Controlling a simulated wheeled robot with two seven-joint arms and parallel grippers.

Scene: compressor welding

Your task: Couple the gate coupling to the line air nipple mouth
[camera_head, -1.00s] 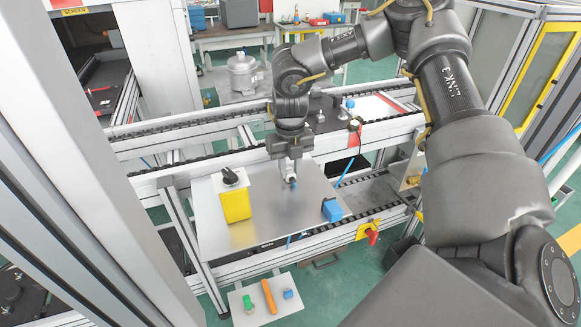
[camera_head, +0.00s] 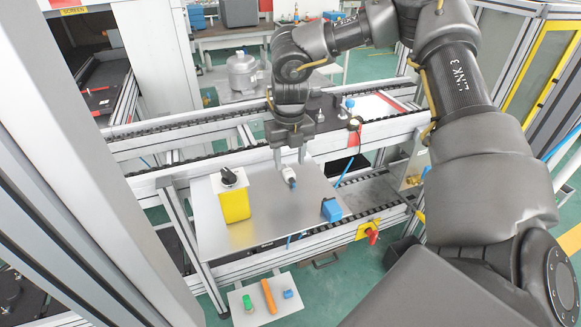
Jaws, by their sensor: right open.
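A small white-and-blue fitting (camera_head: 289,176), which I take to be the gate coupling, stands on the grey metal plate (camera_head: 250,232), tilted slightly. My right gripper (camera_head: 290,160) is open and empty just above it, its two fingers pointing down and apart from each other. A blue-topped fitting (camera_head: 349,104) stands on the conveyor rail behind and to the right. I cannot tell for sure which piece is the line air nipple mouth. My left gripper is not in view.
A yellow box with a black knob (camera_head: 235,203) stands left on the plate, and a blue block (camera_head: 331,210) right. A lower tray (camera_head: 240,316) holds green, orange and blue pieces. A grey compressor (camera_head: 243,74) stands behind. The plate's front middle is clear.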

